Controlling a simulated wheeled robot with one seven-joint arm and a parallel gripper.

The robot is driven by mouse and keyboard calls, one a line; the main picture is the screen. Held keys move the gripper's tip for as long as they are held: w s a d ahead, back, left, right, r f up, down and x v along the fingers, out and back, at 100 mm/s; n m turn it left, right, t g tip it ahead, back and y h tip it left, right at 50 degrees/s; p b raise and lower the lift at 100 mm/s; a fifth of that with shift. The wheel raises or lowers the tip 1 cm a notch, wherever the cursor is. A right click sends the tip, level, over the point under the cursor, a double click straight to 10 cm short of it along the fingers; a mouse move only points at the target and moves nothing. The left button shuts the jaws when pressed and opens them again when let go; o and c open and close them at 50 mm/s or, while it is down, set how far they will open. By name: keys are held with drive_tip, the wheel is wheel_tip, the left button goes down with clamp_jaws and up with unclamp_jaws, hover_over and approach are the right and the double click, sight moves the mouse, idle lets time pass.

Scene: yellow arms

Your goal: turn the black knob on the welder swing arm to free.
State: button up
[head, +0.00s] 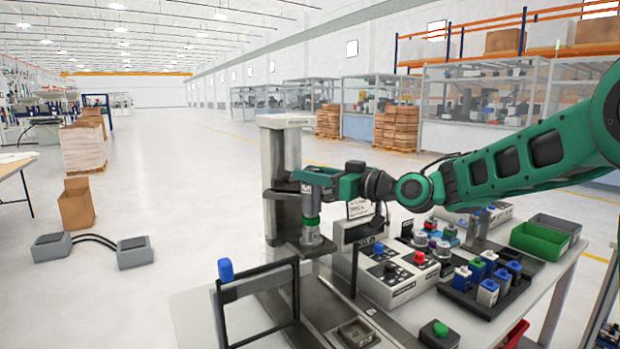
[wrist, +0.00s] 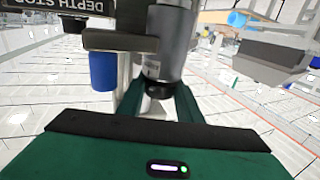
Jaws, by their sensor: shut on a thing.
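The welder's grey column (head: 283,165) stands left of centre in the head view. A grey cylinder (head: 310,205) with a green band hangs beside it. My gripper (head: 308,178) reaches in from the right, at the top of that cylinder. In the wrist view, my gripper's green fingers (wrist: 157,103) are shut on a small black knob (wrist: 158,90) at the end of the grey cylinder (wrist: 170,42). The fingers hide much of the knob, and I cannot read its setting.
A blue knob (head: 225,269) tops a black frame (head: 222,310) at front left. A control box with a red button (head: 419,258), a dark tray of blue and green parts (head: 455,291) and a green bin (head: 540,241) stand on the bench to the right. Open floor lies left.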

drive_tip(key=shift+f+n+g, duration=0.1)
drive_tip(key=shift+n+g, duration=0.2)
drive_tip(key=shift+g, duration=0.1)
drive_tip(key=o, duration=1)
drive_tip(key=shift+o, duration=0.2)
